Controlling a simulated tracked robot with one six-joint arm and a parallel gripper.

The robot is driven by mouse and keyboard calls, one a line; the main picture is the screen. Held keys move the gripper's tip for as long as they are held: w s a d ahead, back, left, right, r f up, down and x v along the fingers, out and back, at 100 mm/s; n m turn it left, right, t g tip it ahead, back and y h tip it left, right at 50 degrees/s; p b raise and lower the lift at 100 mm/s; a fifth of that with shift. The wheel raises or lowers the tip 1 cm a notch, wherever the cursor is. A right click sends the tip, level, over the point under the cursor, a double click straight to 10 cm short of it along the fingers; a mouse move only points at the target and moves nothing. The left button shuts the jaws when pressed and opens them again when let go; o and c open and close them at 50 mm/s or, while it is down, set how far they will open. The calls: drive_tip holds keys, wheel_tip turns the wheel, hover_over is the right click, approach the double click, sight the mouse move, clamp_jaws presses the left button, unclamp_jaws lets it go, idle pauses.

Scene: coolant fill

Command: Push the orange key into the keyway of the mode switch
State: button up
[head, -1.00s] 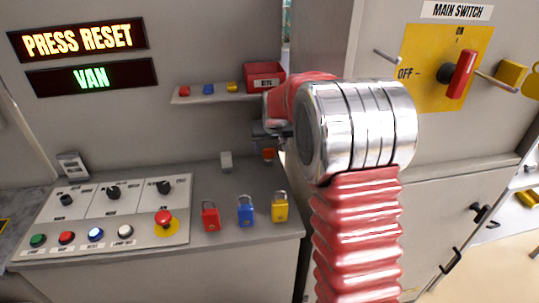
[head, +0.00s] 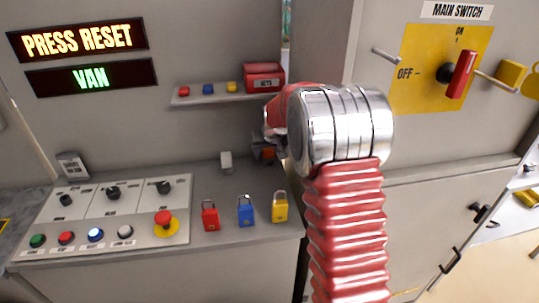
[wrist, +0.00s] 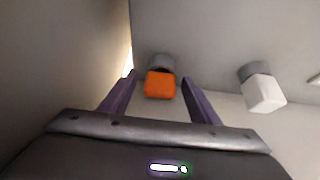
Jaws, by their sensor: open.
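The orange key (wrist: 160,84) sits against a grey round holder (wrist: 161,63) on the wall in the wrist view. No keyway can be made out.
A white block (wrist: 264,93) on a similar holder is right of the orange key in the wrist view. Red (head: 210,215), blue (head: 246,211) and yellow (head: 280,207) padlocks stand on the desk. A shelf (head: 215,98) is above. A cabinet wall (wrist: 65,60) is close on the left.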

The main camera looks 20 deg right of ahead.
sight(268, 149)
drive_tip(key=c, duration=1.1)
drive_tip(key=shift+c, duration=0.2)
drive_tip(key=shift+r, duration=1.7)
drive_tip(key=s+a, duration=0.3)
drive_tip(key=a, duration=0.2)
drive_tip(key=s+a, duration=0.3)
drive_tip(key=a, duration=0.2)
drive_tip(key=s+a, duration=0.4)
drive_tip(key=a, duration=0.1)
drive_tip(key=shift+r, duration=0.1)
